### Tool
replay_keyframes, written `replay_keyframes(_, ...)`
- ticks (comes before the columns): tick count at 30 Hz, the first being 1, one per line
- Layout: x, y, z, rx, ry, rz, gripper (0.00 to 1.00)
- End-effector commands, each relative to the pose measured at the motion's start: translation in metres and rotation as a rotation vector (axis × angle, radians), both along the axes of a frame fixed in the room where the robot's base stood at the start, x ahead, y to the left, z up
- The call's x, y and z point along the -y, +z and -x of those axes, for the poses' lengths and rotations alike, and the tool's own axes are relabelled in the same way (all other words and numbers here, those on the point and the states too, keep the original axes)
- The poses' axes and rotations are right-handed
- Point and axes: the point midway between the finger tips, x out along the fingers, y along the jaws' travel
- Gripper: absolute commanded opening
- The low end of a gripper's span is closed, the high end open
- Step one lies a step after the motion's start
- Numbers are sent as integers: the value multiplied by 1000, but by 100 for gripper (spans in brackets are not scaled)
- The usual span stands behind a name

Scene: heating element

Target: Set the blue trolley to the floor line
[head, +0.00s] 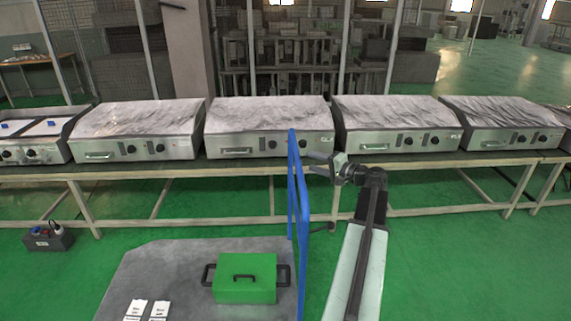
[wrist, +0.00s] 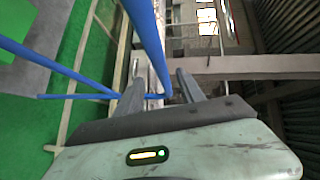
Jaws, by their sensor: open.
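The blue trolley shows as a blue tubular handle (head: 304,215) above a grey flat deck (head: 165,265) at the bottom of the head view. My gripper (head: 318,163) is open just right of the handle's upper part, its fingers pointing left towards it. In the wrist view the gripper (wrist: 160,88) has its fingers apart, and blue handle tubes (wrist: 147,35) cross in front of and near them. I cannot tell whether a tube lies between the fingers; none is gripped. I cannot make out a floor line in either view.
A green box (head: 245,278) with black handles and white paper cards (head: 147,309) lie on the deck. A long bench (head: 400,172) with steel griddles stands behind the trolley. A dark tool tote (head: 48,238) sits on the left floor. Green floor (head: 465,275) is clear at right.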

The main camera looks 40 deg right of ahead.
Motion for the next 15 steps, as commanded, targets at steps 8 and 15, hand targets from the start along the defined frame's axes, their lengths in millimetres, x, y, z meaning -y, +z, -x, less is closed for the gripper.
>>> replay_keyframes(8, -8, -4, -24, 0, 16, 1, 46)
replay_keyframes(15, -15, -11, -72, -1, 23, 1, 46)
